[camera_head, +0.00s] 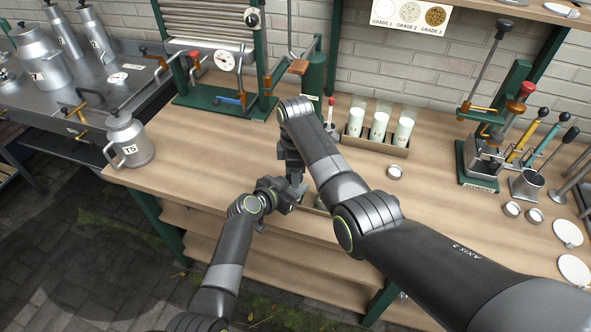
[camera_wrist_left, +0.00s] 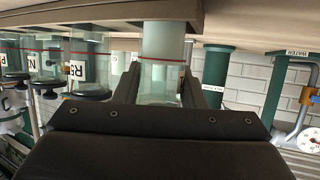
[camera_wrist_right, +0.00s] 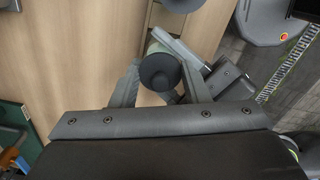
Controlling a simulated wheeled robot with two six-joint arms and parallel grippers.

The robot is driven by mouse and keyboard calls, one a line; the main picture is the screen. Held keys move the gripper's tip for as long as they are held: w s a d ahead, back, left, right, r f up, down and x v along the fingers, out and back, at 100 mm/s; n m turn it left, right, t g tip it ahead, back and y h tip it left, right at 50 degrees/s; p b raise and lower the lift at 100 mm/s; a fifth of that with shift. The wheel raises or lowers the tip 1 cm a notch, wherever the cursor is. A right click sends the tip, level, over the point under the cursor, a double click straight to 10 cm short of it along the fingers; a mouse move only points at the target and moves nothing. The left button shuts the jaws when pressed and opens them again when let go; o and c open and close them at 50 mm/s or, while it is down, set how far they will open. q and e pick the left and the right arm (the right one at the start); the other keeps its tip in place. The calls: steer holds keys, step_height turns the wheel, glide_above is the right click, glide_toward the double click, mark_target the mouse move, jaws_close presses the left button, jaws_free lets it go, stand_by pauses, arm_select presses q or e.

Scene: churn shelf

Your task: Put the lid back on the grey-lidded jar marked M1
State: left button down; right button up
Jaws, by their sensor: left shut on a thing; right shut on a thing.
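My left gripper (camera_head: 292,196) is shut on a clear glass jar with pale contents (camera_wrist_left: 163,45), at the front edge of the bench. The left wrist view is upside down, and the jar stands between the fingers there. I cannot read its mark. My right gripper (camera_head: 294,172) is shut on a round dark grey lid (camera_wrist_right: 160,72), just above the left gripper. A pale edge of the jar shows behind the lid in the right wrist view. I cannot tell whether the lid touches the rim. My right arm hides much of this in the head view.
Dark-lidded jars, one marked R5 (camera_wrist_left: 75,70), stand beside the held jar. On the bench (camera_head: 200,140) are a can marked TS (camera_head: 129,140), a tray (camera_head: 372,147) of three bottles, and a green press (camera_head: 490,160). Bench room is clear between the can and my grippers.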

steer(key=shift+s+d+f, duration=0.15)
steer(key=shift+f, duration=0.6)
steer(key=shift+r, duration=0.15)
steer(key=shift+s+r, duration=0.1)
steer(key=shift+r, duration=0.15)
stand_by(0.4)
steer(key=shift+w+r, duration=0.25)
steer(key=shift+r, duration=0.15)
stand_by(0.6)
steer(key=shift+s+f, duration=0.1)
steer(key=shift+f, duration=0.8)
stand_by(0.5)
steer(key=shift+r, duration=0.15)
steer(key=shift+s+r, duration=0.1)
steer(key=shift+r, duration=0.15)
stand_by(0.3)
